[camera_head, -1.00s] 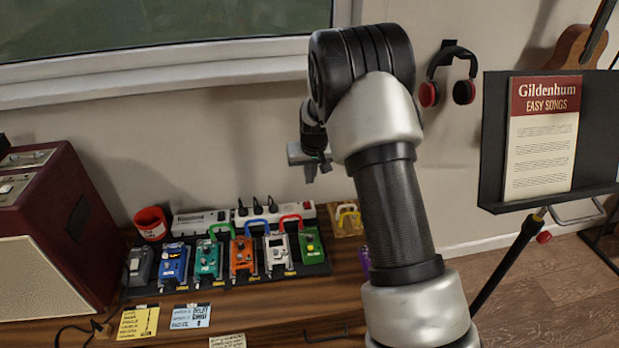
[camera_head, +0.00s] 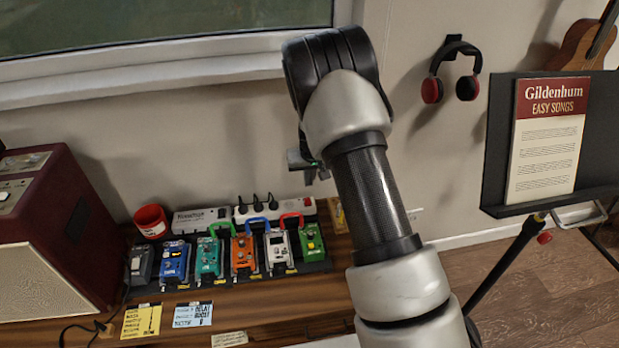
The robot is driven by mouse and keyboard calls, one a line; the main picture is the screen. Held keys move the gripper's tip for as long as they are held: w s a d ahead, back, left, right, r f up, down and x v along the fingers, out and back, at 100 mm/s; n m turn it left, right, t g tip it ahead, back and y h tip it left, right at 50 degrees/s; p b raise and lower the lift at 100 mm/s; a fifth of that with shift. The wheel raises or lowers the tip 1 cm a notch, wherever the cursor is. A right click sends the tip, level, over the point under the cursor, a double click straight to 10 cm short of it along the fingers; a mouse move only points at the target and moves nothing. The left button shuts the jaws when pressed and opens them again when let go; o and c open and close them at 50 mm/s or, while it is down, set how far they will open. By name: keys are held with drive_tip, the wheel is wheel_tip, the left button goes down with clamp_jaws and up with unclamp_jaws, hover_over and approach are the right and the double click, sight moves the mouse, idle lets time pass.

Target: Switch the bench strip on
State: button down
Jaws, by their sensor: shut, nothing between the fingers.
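The bench strip (camera_head: 283,208) is a white power strip behind the pedals, against the wall. Several black plugs sit in it, and a small red part (camera_head: 307,202) shows at its right end; I cannot tell the switch's position. My gripper (camera_head: 316,181) is small in view and partly hidden behind my arm. It is shut and empty, pointing down just above the strip's right end. I cannot tell whether it touches the strip.
A row of coloured pedals (camera_head: 243,254) with looped cables stands in front of the strip. A music stand (camera_head: 495,140) is at right.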

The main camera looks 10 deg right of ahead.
sight(307, 198)
drive_tip(key=x, duration=0.3)
drive_tip(key=b+x, duration=0.1)
drive_tip(key=x, duration=0.5)
drive_tip(key=shift+s+f, duration=0.25)
drive_tip(key=shift+f, duration=0.05)
